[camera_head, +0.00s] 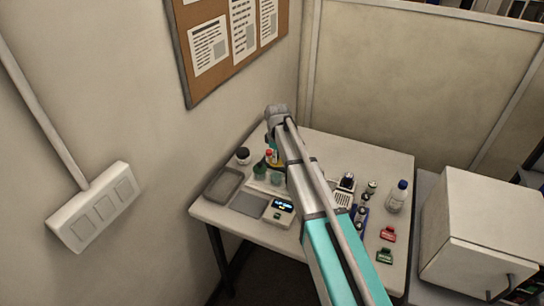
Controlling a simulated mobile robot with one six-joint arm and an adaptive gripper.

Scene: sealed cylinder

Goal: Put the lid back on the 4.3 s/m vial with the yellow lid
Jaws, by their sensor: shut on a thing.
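My arm reaches from the lower right over the table, and its wrist bends down at the far left part of the table. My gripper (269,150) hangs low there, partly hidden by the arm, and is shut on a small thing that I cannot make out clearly. A small yellow patch (276,155) shows right at the gripper; I cannot tell whether it is the yellow lid. A small red-topped item (268,154) shows beside it. Green containers (260,171) stand just in front. The 4.3 s/m vial cannot be told apart, and no label can be read.
A grey tray (222,185) and a flat grey plate (249,204) lie at the table's left. A device with a lit display (283,206) stands near the front. A blue-capped bottle (397,196) and red and green items (387,235) are at the right. A wall borders the left.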

